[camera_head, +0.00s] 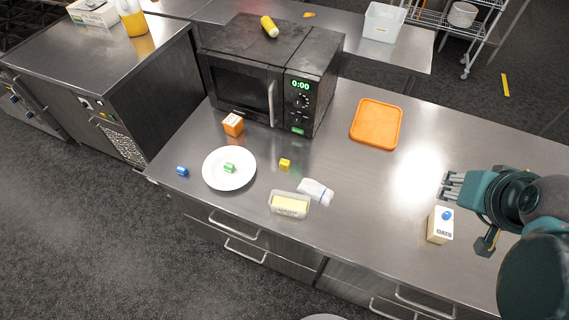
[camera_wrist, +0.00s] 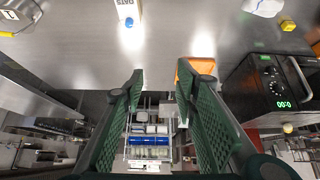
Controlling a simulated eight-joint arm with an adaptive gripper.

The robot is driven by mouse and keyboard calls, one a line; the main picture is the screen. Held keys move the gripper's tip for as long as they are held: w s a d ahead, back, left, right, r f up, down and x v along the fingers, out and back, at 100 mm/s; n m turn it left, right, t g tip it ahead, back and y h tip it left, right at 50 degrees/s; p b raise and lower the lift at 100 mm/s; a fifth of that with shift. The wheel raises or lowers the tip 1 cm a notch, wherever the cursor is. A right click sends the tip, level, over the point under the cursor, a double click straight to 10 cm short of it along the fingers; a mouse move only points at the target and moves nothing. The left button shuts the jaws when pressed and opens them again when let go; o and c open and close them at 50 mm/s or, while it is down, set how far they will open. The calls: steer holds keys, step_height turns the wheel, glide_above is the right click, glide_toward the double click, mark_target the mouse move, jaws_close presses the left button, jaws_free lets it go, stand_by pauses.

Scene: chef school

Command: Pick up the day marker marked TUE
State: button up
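Several small coloured blocks lie on the steel counter: a blue one (camera_head: 182,171) at the left edge, a green one (camera_head: 229,168) on the white plate (camera_head: 214,183), and a yellow one (camera_head: 285,164) right of the plate. A larger orange block with a white label (camera_head: 233,124) sits before the microwave. I cannot read TUE on any of them, so I cannot tell which is the marker. The yellow block also shows in the wrist view (camera_wrist: 287,24). My gripper (camera_head: 451,186) is open and empty at the counter's right, far from the blocks; its fingers spread in the wrist view (camera_wrist: 160,78).
An OATS carton with a blue cap (camera_head: 440,226) stands just below my gripper. A butter dish (camera_head: 289,205) and a white bag (camera_head: 316,192) lie near the front edge. A black microwave (camera_head: 272,75) and an orange board (camera_head: 377,124) are behind. The counter between board and carton is clear.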

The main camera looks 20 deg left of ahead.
steer(key=shift+o, duration=0.5)
steer(key=w+a+f+m+g, duration=0.1)
steer(key=w+a+f+m, duration=0.15)
steer(key=w+a, duration=0.4)
steer(key=w+a+f+m+g+y, duration=0.1)
steer(key=w+a+m+g, duration=0.2)
steer(key=a, duration=0.6)
steer(key=w+a+f+m, duration=0.2)
steer(key=w+a+m, duration=0.2)
steer(key=a, duration=0.3)
steer(key=a+f+m+g, duration=0.1)
steer(key=a+f+m, duration=0.1)
steer(key=a+f, duration=0.3)
steer(key=a+f+m+g, duration=0.1)
steer(key=a+f+m, duration=0.2)
steer(key=a+f, duration=0.3)
steer(key=a+f+m+g, duration=0.1)
steer(key=a+f, duration=0.5)
steer(key=a, duration=0.7)
steer(key=shift+s+a+f+m+h, duration=0.1)
steer(key=shift+f+m+h, duration=0.1)
steer(key=shift+m, duration=0.25)
steer(key=shift+s+a+f+m+h, duration=0.1)
steer(key=shift+m+h, duration=0.1)
steer(key=shift+m, duration=0.2)
steer(key=shift+s+a+f, duration=0.15)
steer(key=shift+a+f, duration=0.2)
steer(key=shift+a, duration=0.05)
steer(key=shift+f, duration=0.1)
